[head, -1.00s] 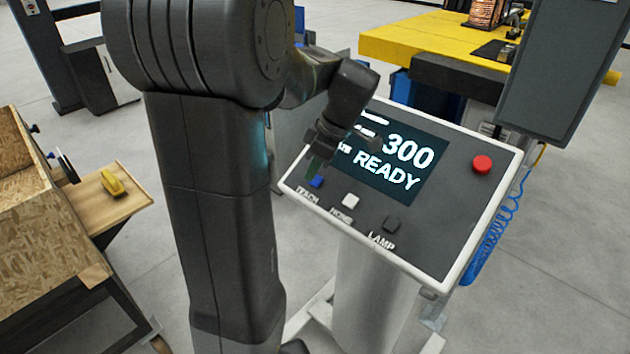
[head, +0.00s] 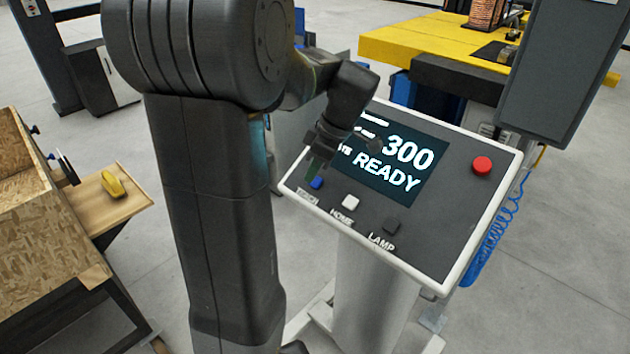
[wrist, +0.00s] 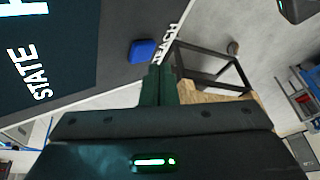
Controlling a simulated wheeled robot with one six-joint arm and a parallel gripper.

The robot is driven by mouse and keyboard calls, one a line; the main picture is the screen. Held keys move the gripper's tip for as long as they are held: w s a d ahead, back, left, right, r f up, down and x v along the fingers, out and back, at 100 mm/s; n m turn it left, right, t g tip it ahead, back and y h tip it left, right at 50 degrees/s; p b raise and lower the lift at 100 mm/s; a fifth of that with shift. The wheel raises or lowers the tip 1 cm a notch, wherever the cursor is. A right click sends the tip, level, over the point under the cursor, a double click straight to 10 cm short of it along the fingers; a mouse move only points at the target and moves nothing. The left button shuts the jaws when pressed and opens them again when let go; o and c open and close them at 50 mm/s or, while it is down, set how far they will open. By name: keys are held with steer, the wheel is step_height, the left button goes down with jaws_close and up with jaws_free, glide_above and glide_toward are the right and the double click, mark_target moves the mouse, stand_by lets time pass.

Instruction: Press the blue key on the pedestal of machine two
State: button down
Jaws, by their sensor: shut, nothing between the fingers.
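The blue key (head: 316,183) sits at the lower left of the pedestal panel (head: 440,225), beside the label TEACH. It also shows in the wrist view (wrist: 142,50), just beyond my fingertips. My gripper (head: 312,176) is shut and empty, its fingers close above the blue key. In the wrist view my gripper's fingers (wrist: 157,70) lie together, with the tips a little to the right of the key. I cannot tell whether they touch it. The panel's screen (head: 395,160) reads 300 and READY.
A white key (head: 350,201), a dark key (head: 391,225) labelled LAMP and a red button (head: 482,165) share the panel. A wooden bin (head: 50,235) stands at left with a yellow object (head: 113,184) on its shelf.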

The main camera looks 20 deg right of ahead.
steer(key=shift+f, duration=0.1)
stand_by(0.7)
steer(key=shift+w+d+f+b, duration=0.1)
steer(key=shift+d+f+b, duration=0.1)
steer(key=shift+f+b, duration=0.1)
steer(key=shift+d+f, duration=0.2)
steer(key=shift+f, duration=0.15)
stand_by(0.7)
steer(key=shift+r, duration=0.15)
steer(key=shift+a+r, duration=0.4)
steer(key=shift+r, duration=0.2)
steer(key=shift+r, duration=0.1)
steer(key=a+r+p, duration=0.1)
steer(key=r, duration=0.1)
steer(key=s+a+r+p, duration=0.1)
steer(key=r, duration=0.1)
steer(key=shift+s+a+p, duration=0.1)
steer(key=shift+a+p, duration=0.1)
steer(key=shift+p, duration=0.15)
stand_by(0.8)
